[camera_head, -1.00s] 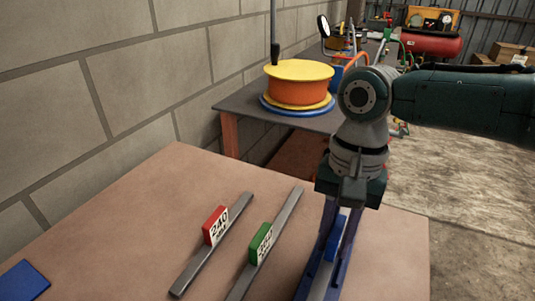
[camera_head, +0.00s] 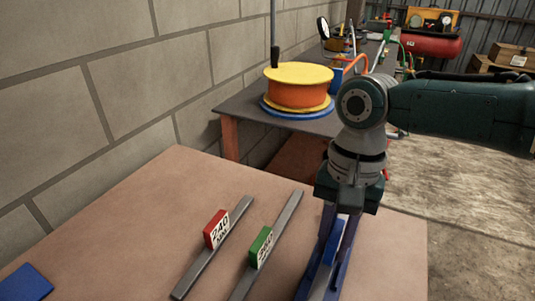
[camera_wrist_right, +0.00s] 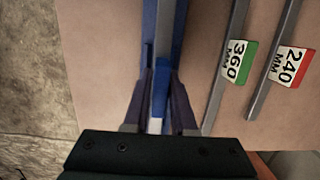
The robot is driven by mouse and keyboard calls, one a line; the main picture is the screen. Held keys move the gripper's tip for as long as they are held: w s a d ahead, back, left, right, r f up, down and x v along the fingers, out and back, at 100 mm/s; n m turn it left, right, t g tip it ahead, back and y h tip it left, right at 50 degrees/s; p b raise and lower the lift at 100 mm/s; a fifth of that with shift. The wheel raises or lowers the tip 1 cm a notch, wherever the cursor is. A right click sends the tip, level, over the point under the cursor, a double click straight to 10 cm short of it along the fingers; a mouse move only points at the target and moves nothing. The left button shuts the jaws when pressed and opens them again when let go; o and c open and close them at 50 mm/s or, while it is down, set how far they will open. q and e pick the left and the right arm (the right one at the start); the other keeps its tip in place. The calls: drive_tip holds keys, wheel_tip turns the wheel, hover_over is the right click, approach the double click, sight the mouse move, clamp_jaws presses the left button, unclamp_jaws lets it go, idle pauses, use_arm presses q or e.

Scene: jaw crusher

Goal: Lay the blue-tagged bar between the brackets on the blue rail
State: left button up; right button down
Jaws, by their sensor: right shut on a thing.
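My right gripper (camera_head: 325,262) points down over the table, its dark fingers shut on the blue-tagged bar. The bar's blue tag (camera_head: 332,243) shows between the fingers; in the right wrist view the grey bar (camera_wrist_right: 165,30) runs away beyond them. Blue strips (camera_wrist_right: 150,28) flank the bar there and look like the blue rail. I cannot tell whether the bar rests on it or hangs just above. The brackets are not clearly visible. My left gripper is not in view.
A red-tagged bar (camera_head: 198,268) marked 240 and a green-tagged bar (camera_head: 283,222) marked 360 lie on the table (camera_head: 130,215), left of my right gripper. A blue flat piece (camera_head: 25,284) lies at the front left. An orange reel (camera_head: 298,90) stands on a bench behind.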

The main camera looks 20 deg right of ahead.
sight(337, 228)
drive_tip(key=shift+p, duration=0.3)
idle(0.4)
drive_tip(key=shift+f+b, duration=0.8)
drive_tip(key=shift+f, duration=0.2)
drive_tip(key=c, duration=0.7)
unclamp_jaws()
drive_tip(key=shift+o, duration=0.2)
drive_tip(key=r+p, duration=0.1)
drive_tip(key=r, duration=0.2)
drive_tip(key=r+p, duration=0.1)
drive_tip(key=r, duration=0.2)
drive_tip(key=w+d+r+p, duration=0.1)
drive_tip(key=r, duration=0.2)
drive_tip(key=shift+r, duration=0.15)
drive_tip(key=shift+d+r, duration=0.1)
drive_tip(key=shift+r, duration=0.25)
